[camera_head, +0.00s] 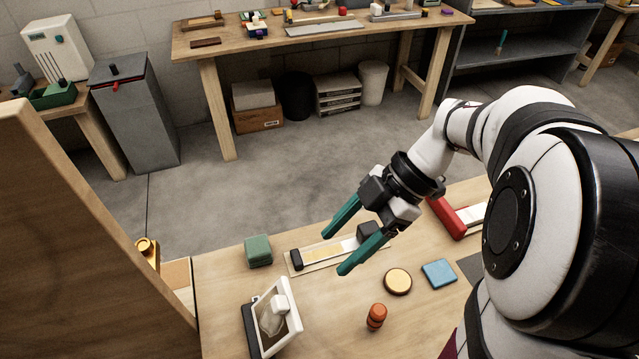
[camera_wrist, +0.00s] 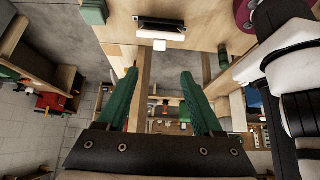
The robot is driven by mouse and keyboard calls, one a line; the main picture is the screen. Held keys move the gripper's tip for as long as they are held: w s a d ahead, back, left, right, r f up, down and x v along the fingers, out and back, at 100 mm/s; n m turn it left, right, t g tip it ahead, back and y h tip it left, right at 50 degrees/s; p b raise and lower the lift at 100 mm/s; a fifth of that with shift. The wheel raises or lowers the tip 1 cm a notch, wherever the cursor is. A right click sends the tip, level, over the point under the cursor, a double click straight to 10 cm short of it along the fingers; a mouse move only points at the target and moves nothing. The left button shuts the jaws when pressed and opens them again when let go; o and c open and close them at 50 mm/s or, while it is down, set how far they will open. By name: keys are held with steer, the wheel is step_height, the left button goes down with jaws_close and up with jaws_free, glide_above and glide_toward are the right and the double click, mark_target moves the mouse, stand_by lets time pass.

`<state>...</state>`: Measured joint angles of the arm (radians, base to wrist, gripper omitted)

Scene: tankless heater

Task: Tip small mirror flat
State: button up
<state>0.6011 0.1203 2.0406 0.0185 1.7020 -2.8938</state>
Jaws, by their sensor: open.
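The small mirror (camera_head: 277,318) stands tilted near the front left of the workbench in the head view. It has a white frame, a white block on its front side and a dark base or back at its left. My gripper (camera_head: 335,254) is open and empty, with two teal fingers pointing down and left. It is above the bench, up and to the right of the mirror and apart from it. The wrist view shows the open fingers (camera_wrist: 160,73) with nothing between them. A dark and white object (camera_wrist: 160,29) at its top may be the mirror; I cannot tell.
Near the mirror are a green block (camera_head: 258,251), a long narrow tray-like piece (camera_head: 323,254), an orange cylinder (camera_head: 376,317), a round tan disc (camera_head: 397,281) and a blue square (camera_head: 439,273). A tall wooden panel (camera_head: 70,230) rises at the left.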

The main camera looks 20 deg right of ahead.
mark_target(275, 304)
steer(key=shift+c, duration=0.6)
steer(key=a+h, duration=0.1)
steer(key=a, duration=0.2)
steer(key=a+h, duration=0.1)
steer(key=a, duration=0.3)
steer(key=a+r, duration=0.1)
steer(key=a, duration=0.2)
steer(key=shift+a+h, duration=0.4)
steer(key=c, duration=0.9)
steer(key=x, duration=0.9)
steer(key=shift+a, duration=0.2)
jaws_close()
steer(key=d+f, duration=0.2)
steer(key=shift+d+f, duration=0.1)
steer(key=shift+f, duration=0.25)
steer(key=shift+d+f, duration=0.25)
steer(key=shift+d, duration=0.1)
steer(key=shift+d, duration=0.1)
